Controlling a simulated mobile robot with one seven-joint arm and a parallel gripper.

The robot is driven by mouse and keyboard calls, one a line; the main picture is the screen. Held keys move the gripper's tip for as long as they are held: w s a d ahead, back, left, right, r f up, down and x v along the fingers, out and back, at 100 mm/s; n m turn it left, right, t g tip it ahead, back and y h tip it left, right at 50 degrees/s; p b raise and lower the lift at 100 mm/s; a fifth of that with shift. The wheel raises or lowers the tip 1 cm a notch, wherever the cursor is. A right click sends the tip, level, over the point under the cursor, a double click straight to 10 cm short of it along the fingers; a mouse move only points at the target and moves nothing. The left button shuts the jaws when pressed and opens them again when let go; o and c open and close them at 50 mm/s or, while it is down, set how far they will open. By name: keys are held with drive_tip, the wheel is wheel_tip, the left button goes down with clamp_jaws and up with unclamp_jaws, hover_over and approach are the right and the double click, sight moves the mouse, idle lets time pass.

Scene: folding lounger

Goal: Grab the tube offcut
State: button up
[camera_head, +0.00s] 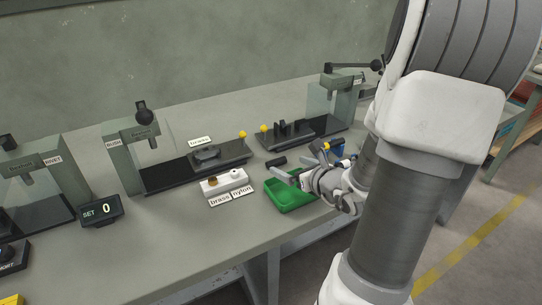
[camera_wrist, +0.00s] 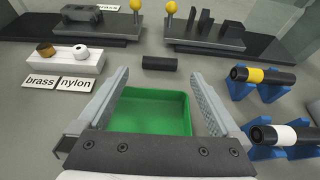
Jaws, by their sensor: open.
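A short dark tube piece (camera_wrist: 159,63), which looks like the tube offcut, lies on the bench just beyond the green tray in the wrist view. It also shows in the head view (camera_head: 276,161). My gripper (camera_wrist: 159,76) is open and empty, with its fingers spread above the green tray (camera_wrist: 150,98). The dark piece lies ahead of the fingertips, roughly midway between them, and apart from them. In the head view my gripper (camera_head: 302,163) hangs over the tray's right side, and my arm hides part of the bench.
Two longer dark tubes, one yellow-banded (camera_wrist: 262,76) and one white-banded (camera_wrist: 285,135), rest on blue stands to the right. A white block (camera_wrist: 65,58) with brass and nylon labels is left. Black fixtures with yellow knobs (camera_wrist: 205,32) stand behind. Bare bench surrounds the dark piece.

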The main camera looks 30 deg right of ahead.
sight(277, 160)
drive_tip(key=b+x, duration=0.2)
drive_tip(key=x, duration=0.6)
drive_tip(key=shift+w, duration=0.2)
drive_tip(key=c, duration=1.3)
drive_tip(key=shift+o, duration=0.2)
